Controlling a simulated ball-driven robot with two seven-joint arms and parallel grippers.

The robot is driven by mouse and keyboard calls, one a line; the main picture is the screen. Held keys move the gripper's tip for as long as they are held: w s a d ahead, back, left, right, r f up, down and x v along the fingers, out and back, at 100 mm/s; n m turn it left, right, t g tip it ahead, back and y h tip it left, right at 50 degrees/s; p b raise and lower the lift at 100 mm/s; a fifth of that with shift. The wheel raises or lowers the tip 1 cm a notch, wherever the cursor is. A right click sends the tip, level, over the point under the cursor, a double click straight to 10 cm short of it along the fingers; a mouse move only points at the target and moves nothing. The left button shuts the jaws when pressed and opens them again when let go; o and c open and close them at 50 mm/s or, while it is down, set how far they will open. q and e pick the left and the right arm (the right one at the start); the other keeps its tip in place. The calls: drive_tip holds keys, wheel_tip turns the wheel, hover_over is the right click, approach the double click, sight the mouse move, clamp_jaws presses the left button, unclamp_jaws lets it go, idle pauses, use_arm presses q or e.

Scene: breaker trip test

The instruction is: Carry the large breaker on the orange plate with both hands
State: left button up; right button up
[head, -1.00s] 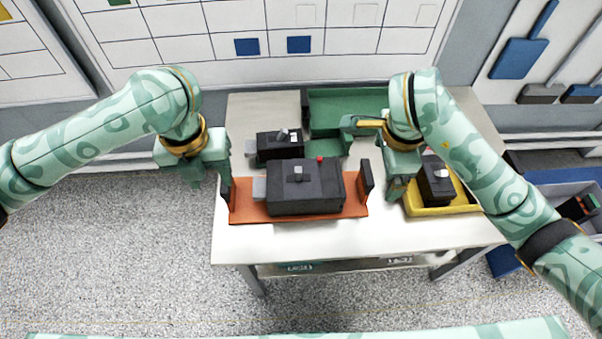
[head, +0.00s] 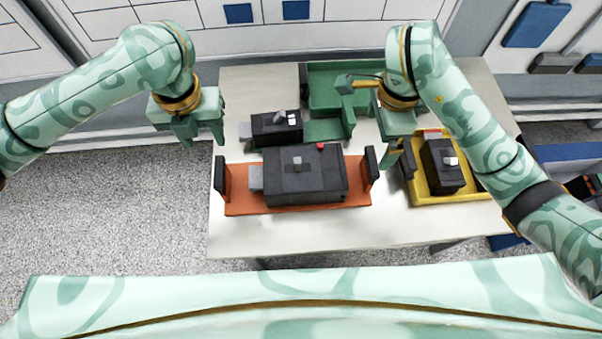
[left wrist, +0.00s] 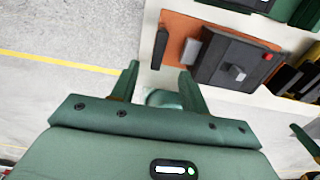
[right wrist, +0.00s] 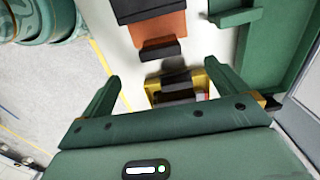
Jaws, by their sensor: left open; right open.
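The large breaker (head: 305,178), a dark block with a red button and grey lever, lies on the orange plate (head: 245,203) on the table. The plate has an upright black handle at each end, left (head: 221,178) and right (head: 370,165). My left gripper (head: 205,138) is open and empty, up and left of the left handle, apart from it. In the left wrist view the plate (left wrist: 182,28) and breaker (left wrist: 235,62) lie beyond its fingers. My right gripper (head: 386,142) is open and empty near the right handle. The right wrist view shows that handle (right wrist: 158,52) ahead, apart from the fingers.
A smaller breaker (head: 277,129) stands behind the plate, beside a green tray (head: 345,72). A yellow tray (head: 428,195) with another breaker (head: 443,165) sits close to the right handle. The table front (head: 320,232) is clear.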

sight(218, 165)
use_arm(q)
wheel_tip(218, 165, down, 14)
drive_tip(key=shift+s+f, duration=0.1)
drive_tip(key=shift+f, duration=0.05)
use_arm(e)
wheel_tip(218, 165, down, 14)
drive_tip(key=shift+s+f, duration=0.1)
drive_tip(key=shift+f, duration=0.1)
use_arm(q)
drive_tip(key=shift+c, duration=0.3)
use_arm(e)
drive_tip(key=shift+c, duration=0.4)
use_arm(q)
clamp_jaws()
use_arm(e)
drive_tip(key=c, duration=2)
drive_tip(key=shift+r, duration=0.1)
drive_tip(key=shift+c, duration=0.2)
